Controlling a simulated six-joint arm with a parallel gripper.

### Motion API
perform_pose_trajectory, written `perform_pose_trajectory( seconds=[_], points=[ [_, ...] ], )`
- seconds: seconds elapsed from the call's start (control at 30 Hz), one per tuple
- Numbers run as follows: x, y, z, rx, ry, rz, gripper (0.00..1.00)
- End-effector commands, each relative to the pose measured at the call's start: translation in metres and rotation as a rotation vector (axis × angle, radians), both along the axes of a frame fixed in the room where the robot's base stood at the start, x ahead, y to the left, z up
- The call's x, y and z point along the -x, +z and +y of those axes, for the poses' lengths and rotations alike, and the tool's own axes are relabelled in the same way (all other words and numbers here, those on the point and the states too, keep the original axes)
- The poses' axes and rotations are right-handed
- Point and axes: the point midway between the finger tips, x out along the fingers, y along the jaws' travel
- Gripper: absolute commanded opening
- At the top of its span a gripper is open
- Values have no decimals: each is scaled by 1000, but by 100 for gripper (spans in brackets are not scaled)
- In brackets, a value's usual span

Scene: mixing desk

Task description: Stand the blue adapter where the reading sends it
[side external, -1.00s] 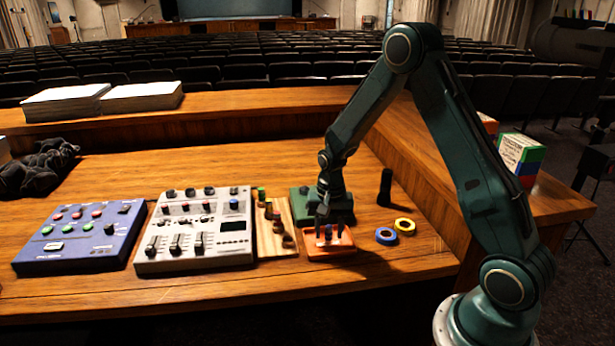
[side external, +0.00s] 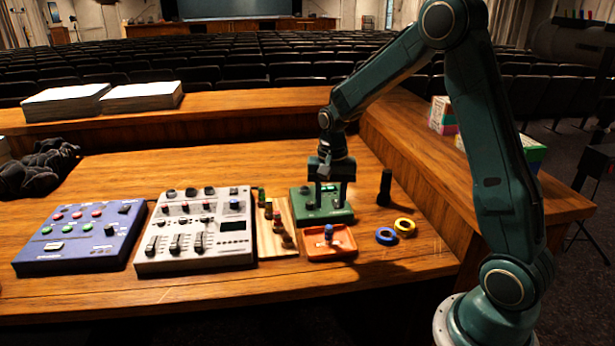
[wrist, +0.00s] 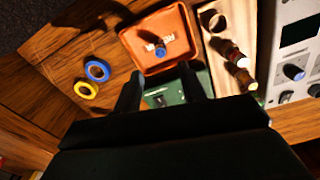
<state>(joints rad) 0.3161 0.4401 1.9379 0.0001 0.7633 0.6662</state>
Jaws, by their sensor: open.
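The blue adapter (side external: 329,232), a small blue-topped piece, stands in the orange tray (side external: 312,255) at the front. In the wrist view the adapter (wrist: 160,50) shows near the middle of the tray (wrist: 133,42). My gripper (side external: 331,206) is open and empty, pointing down over the green tester box (side external: 300,207) behind the tray. The box has a small lit green display (side external: 328,188), partly between the fingers; its reading is too small to make out. The wooden rack (side external: 270,240) left of the tray holds several small adapters with coloured tops, one green and others reddish.
A blue tape roll (side external: 386,236) and a yellow one (side external: 405,227) lie right of the tray, with a black cylinder (side external: 385,187) behind them. A grey mixer (side external: 195,262) and a blue mixer (side external: 75,262) stand left of the rack.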

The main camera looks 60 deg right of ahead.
Motion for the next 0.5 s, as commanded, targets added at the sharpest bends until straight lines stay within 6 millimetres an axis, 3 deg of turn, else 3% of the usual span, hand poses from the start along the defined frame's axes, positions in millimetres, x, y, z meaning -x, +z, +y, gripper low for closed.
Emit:
perform_pose_trajectory(
  seconds=[0.2, 0.5],
  points=[
    [0, 22, 0, 0, 0, -1, 41],
    [0, 27, 0, 0, 0, 0, 41]
  ],
)
